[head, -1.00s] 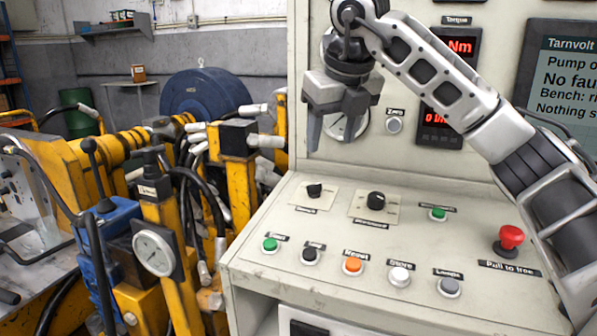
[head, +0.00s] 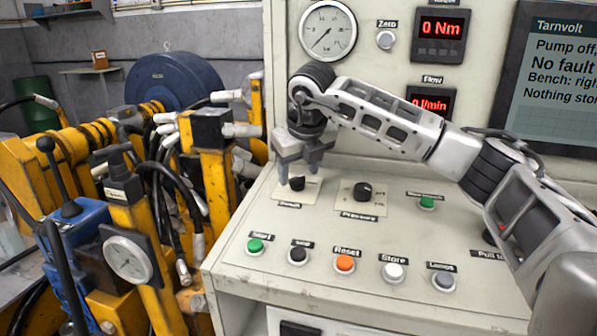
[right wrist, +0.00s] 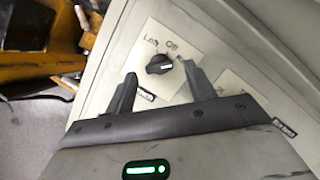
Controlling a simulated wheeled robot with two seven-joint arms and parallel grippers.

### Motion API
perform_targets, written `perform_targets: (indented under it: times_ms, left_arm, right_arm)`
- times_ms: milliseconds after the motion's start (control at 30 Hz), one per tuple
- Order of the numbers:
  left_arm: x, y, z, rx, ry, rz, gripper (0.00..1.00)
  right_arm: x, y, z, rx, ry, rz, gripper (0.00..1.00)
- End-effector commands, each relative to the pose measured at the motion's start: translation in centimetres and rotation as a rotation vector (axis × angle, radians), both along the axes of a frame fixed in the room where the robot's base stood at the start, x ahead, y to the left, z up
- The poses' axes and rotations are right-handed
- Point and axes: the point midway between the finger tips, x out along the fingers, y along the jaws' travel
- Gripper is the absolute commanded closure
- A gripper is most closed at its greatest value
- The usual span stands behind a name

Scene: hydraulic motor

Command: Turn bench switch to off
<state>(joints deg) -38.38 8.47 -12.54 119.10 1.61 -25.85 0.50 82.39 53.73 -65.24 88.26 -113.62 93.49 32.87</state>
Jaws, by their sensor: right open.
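The bench switch (head: 297,184) is a black rotary knob on a pale plate at the left of the sloping console. In the right wrist view the knob (right wrist: 158,64) has "Off" printed above it and a label starting "Le" to its left; a label to the right is partly hidden by a finger. Its white mark lies on the right side. My right gripper (head: 299,175) is open, fingers pointing down just above the switch. In the right wrist view its fingertips (right wrist: 160,71) stand either side of the knob, without clear contact. My left gripper is out of view.
The pressure knob (head: 363,191) is right of the switch. A row of buttons, including an orange reset button (head: 345,263), lies in front. The upright panel with a gauge (head: 328,30) rises behind. The display (head: 565,85) reads "Bench: righ", cut off. Yellow machinery stands left.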

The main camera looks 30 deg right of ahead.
Motion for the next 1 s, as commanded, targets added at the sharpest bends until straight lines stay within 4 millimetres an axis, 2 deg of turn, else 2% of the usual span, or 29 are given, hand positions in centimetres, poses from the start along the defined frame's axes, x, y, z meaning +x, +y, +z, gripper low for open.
perform_targets:
  times_ms: [200, 467, 633, 1000]
  left_arm:
    - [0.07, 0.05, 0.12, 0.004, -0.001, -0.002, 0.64]
    - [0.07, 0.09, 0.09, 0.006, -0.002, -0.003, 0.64]
    - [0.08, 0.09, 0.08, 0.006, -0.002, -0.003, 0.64]
    - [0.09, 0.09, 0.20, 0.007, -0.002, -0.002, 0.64]
  right_arm:
    - [0.54, -0.13, -1.37, 0.000, 0.000, 0.002, 0.45]
    - [0.58, -0.13, -1.48, 0.000, 0.000, 0.002, 0.45]
    - [0.57, -0.13, -1.45, 0.000, 0.000, 0.002, 0.90]
    - [0.56, -0.19, -1.41, -0.004, 0.006, 0.043, 0.90]
